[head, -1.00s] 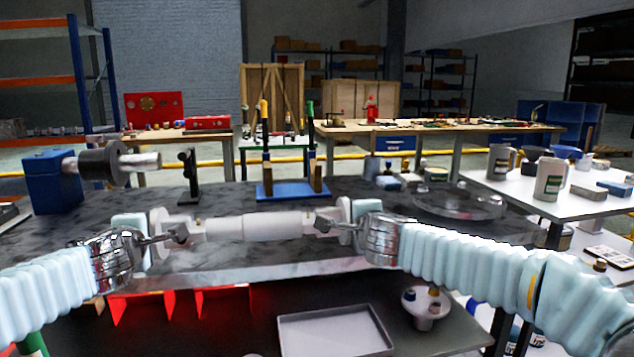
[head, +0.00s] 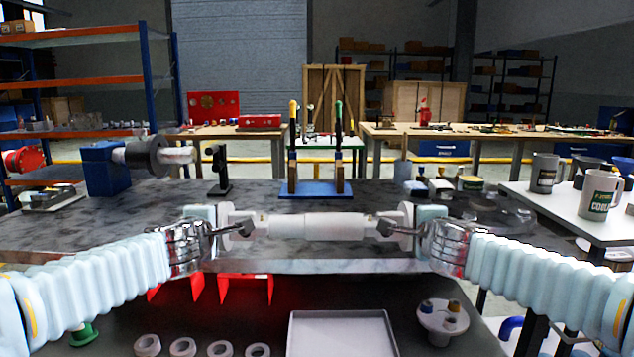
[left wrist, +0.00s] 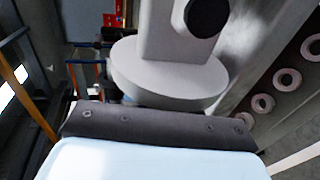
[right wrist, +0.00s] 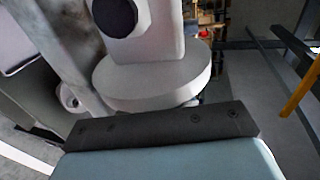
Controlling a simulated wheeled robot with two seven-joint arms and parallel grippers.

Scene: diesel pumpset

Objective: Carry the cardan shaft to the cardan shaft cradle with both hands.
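The cardan shaft (head: 318,226) is a white, roughly level cylinder with a forked joint and round flange at each end. It spans between my grippers in front of the dark tabletop; any gap beneath it is hard to judge. My left gripper (head: 213,225) is shut on its left end flange, whose disc shows against a dark pad in the left wrist view (left wrist: 170,75). My right gripper (head: 420,227) is shut on the right flange, also seen in the right wrist view (right wrist: 150,80). Red upright brackets (head: 256,289) below the table edge may be the cradle, partly hidden.
A blue stand (head: 310,190) with upright tools is behind the shaft. A blue machine with a dark coupling (head: 143,157) stands left. A grey tray (head: 342,335), white rings (head: 183,346) and a white round holder (head: 442,318) lie lower in front. Mugs (head: 600,197) stand right.

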